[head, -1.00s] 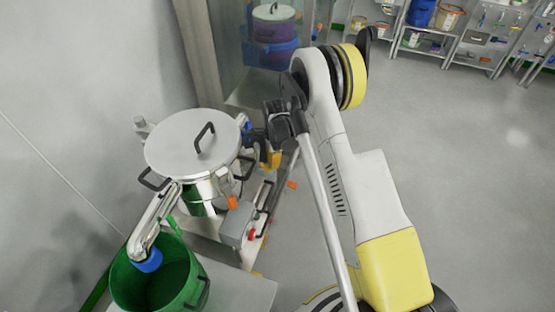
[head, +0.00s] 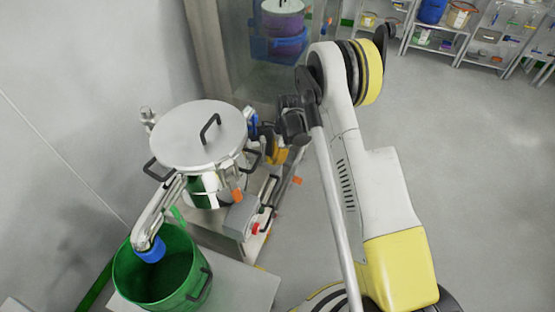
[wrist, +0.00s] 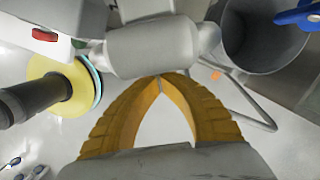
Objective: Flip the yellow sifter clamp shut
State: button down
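The sifter (head: 197,137) is a steel drum with a round grey lid and black handles, left of centre in the head view. My gripper's yellow fingers (head: 277,151) are just right of it, low beside the rim and partly hidden by my arm. In the wrist view, my gripper (wrist: 159,79) has its two fingertips together with nothing seen between them. A grey cylinder (wrist: 152,46) lies just beyond the tips; I cannot tell whether they touch. I cannot clearly pick out the yellow clamp; a yellow disc (wrist: 52,88) with a dark shaft is left of the fingers, its identity unclear.
A green bin (head: 128,270) stands below the sifter's steel spout. A blue lever (wrist: 298,14) is at the wrist view's upper right. A glass-fronted cabinet (head: 228,62) stands behind the sifter. Shelves (head: 490,38) line the back; the floor (head: 470,190) at right is open.

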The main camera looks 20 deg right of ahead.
aim_at(273, 164)
jog(key=shift+a+f+y+b, duration=0.1)
jog(key=shift+f+y+b, duration=0.25)
jog(key=shift+y+b, duration=0.15)
jog(key=y+b, duration=0.1)
jog(key=f+y+b, duration=0.1)
jog(key=shift+a+f+b, duration=0.3)
jog(key=shift+a+b, duration=0.05)
jog(key=shift+b, duration=0.05)
jog(key=shift+a+f+y+b, duration=0.2)
jog(key=shift+a+y+b, duration=0.15)
jog(key=shift+b, duration=0.2)
jog(key=shift+a, duration=0.1)
jog(key=d+r+p, duration=0.3)
jog(key=d+r, duration=0.6)
jog(key=shift+s+d+r, duration=0.15)
jog(key=shift+s+r, duration=0.05)
jog(key=shift+s, duration=0.1)
